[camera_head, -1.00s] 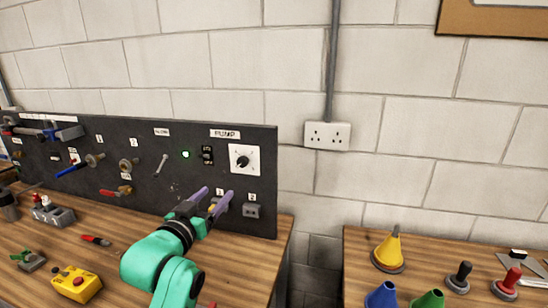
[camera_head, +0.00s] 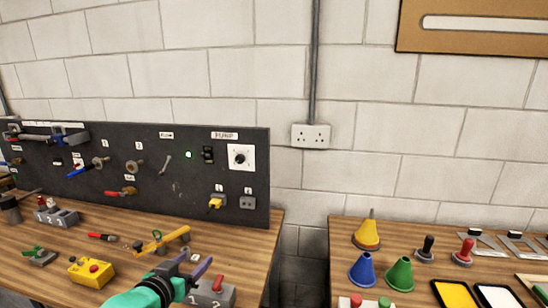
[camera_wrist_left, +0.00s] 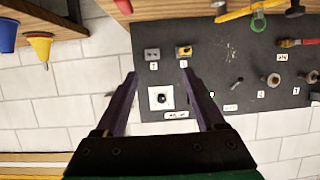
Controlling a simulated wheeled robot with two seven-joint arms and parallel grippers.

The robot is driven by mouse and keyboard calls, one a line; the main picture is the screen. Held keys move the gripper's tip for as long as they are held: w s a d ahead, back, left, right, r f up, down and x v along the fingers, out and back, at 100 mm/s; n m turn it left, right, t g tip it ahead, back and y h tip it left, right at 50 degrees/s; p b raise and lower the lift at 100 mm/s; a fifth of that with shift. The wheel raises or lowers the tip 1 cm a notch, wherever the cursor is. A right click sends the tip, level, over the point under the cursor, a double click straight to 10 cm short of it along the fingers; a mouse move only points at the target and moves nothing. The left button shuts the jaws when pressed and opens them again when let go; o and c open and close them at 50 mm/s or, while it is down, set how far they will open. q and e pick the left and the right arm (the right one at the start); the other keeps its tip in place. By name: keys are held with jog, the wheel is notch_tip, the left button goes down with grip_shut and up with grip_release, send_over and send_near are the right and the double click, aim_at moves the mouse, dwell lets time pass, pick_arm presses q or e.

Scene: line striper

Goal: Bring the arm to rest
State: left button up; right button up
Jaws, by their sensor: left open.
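My left arm is teal, and its left gripper (camera_head: 190,264) has dark purple fingers. In the head view it is low over the front of the left bench, below the panel. It is open, with nothing between the fingers. It also shows in the left wrist view (camera_wrist_left: 159,78), fingers spread, with the upside-down panel beyond and apart. A yellow plug (camera_head: 215,203) sits at the left of two grey sockets low on the black panel (camera_head: 110,190); it also shows in the wrist view (camera_wrist_left: 184,50). The right gripper is not in view.
A grey block with a red lever (camera_head: 212,292) stands right beside the gripper. A yellow valve handle (camera_head: 160,241) and a yellow button box (camera_head: 91,272) are on the left bench. A gap separates it from the right bench, which holds several cones (camera_head: 367,234).

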pick_arm(q)
jog(key=s+a+f+g+y, duration=0.15)
jog(key=s+f+g, duration=0.35)
jog(key=s+f, duration=0.6)
jog(key=s+a+f+g+y, duration=0.15)
jog(key=s+f+g, duration=0.5)
jog(key=s, duration=0.65)
notch_tip(320, 180, down, 24)
jog(key=s+h, duration=0.1)
jog(key=s, duration=0.1)
jog(key=s+a+f, duration=0.1)
jog(key=s+f, duration=0.7)
jog(key=s+a+f+g, duration=0.1)
jog(key=s+a+f, duration=0.1)
jog(key=s+f, duration=0.6)
jog(key=shift+s+a+m, duration=0.25)
jog(key=shift+s+m, duration=0.05)
jog(key=shift+s, duration=0.2)
